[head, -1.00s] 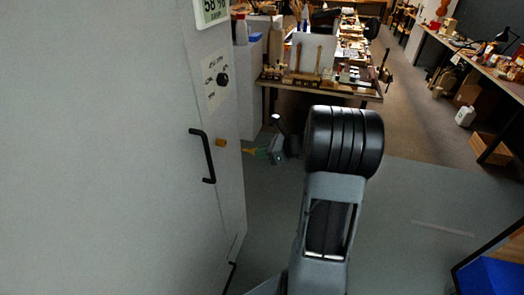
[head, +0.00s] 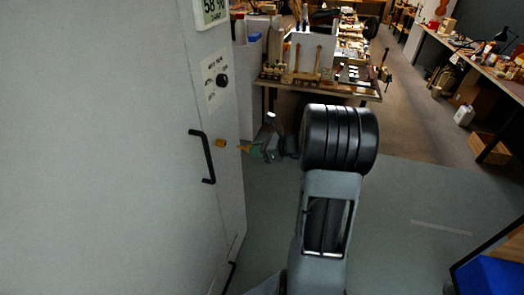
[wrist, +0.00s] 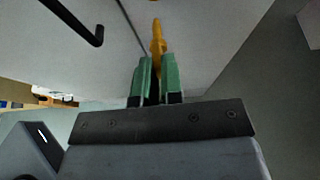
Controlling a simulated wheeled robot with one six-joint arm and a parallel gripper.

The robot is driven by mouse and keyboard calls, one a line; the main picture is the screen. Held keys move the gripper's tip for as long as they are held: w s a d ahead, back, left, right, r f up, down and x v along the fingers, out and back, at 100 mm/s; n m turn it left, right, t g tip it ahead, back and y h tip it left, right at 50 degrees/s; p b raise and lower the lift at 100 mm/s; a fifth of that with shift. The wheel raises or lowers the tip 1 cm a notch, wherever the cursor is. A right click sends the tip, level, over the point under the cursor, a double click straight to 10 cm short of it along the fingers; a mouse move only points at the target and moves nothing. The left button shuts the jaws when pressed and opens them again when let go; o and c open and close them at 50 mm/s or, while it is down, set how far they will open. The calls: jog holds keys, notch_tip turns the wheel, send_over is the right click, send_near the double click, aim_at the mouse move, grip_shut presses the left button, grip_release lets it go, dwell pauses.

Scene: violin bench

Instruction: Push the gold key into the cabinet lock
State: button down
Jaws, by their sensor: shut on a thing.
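The gold key (head: 244,149) sticks out of my gripper (head: 257,150), pointing left toward the grey cabinet (head: 120,150). My gripper's green fingers are shut on it. The gold cabinet lock (head: 221,143) sits on the cabinet face, just right of the black handle. In the head view the key's tip shows a little right of the lock, with a small gap in the picture. In the wrist view the key (wrist: 158,38) stands out between the green fingertips (wrist: 157,70). I cannot make out the lock apart from the key in that view.
A black handle (head: 203,157) stands out left of the lock, and also shows in the wrist view (wrist: 75,20). A cluttered workbench (head: 320,88) stands behind. The floor right of my arm is clear.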

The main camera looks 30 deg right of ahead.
jog(key=shift+w+a, duration=1.1)
jog(key=shift+w, duration=0.1)
jog(key=shift+w+a, duration=1.4)
jog(key=shift+w, duration=0.1)
dwell(1.6)
jog(key=c, duration=1.2)
grip_release()
jog(key=b+v, duration=0.1)
jog(key=v, duration=1.2)
jog(key=shift+s+d+r+b, duration=0.15)
jog(key=shift+s+d+b, duration=0.05)
jog(key=shift+b, duration=0.1)
